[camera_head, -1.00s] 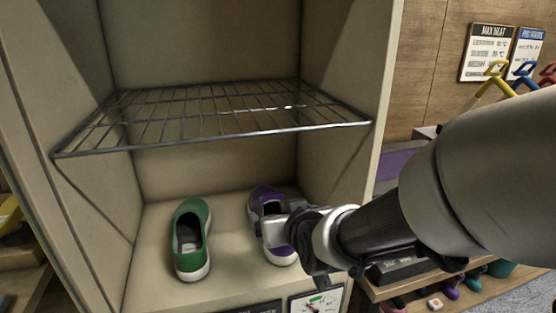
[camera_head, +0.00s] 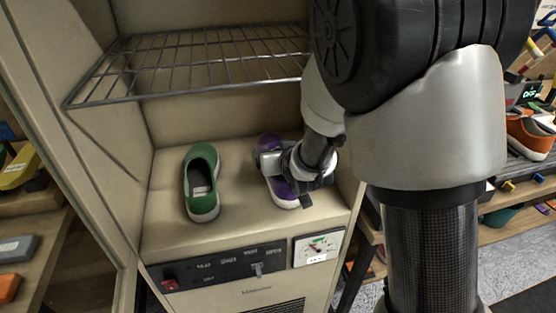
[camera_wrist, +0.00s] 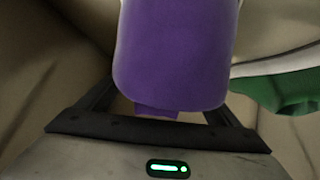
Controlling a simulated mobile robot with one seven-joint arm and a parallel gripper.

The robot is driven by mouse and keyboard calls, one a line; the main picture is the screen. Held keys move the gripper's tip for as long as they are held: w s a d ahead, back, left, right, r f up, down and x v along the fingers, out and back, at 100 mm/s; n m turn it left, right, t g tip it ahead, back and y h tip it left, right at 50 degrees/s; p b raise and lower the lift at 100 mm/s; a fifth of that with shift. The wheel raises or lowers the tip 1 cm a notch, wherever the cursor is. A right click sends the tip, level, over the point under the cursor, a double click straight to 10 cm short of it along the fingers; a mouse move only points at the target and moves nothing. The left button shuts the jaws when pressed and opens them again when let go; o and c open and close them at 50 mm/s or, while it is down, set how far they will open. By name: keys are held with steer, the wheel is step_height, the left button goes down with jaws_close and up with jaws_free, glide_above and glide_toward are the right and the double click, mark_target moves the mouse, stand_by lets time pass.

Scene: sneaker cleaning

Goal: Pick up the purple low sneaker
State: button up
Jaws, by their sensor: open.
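The purple low sneaker (camera_head: 282,190) stands on the cabinet floor, right of the green sneaker (camera_head: 202,205), and is partly hidden by my gripper (camera_head: 272,165). In the wrist view the purple sneaker (camera_wrist: 175,55) fills the upper middle, one end towards the palm. My gripper (camera_wrist: 163,103) is open, with a dark finger on each side of that end. Contact between the fingers and the sneaker cannot be made out. The green sneaker (camera_wrist: 285,90) shows at the right edge of the wrist view.
A wire rack (camera_head: 200,65) spans the cabinet above the sneakers. Cabinet walls stand close at left and right. A control panel (camera_head: 222,264) and a dial (camera_head: 317,248) are on the front below. An orange shoe (camera_head: 530,135) is on a shelf at right.

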steer(key=shift+w+a+f, duration=0.1)
steer(key=shift+w+f, duration=0.15)
steer(key=shift+w, duration=0.15)
steer(key=shift+c, duration=0.2)
steer(key=shift+r, duration=0.1)
steer(key=c, duration=1.4)
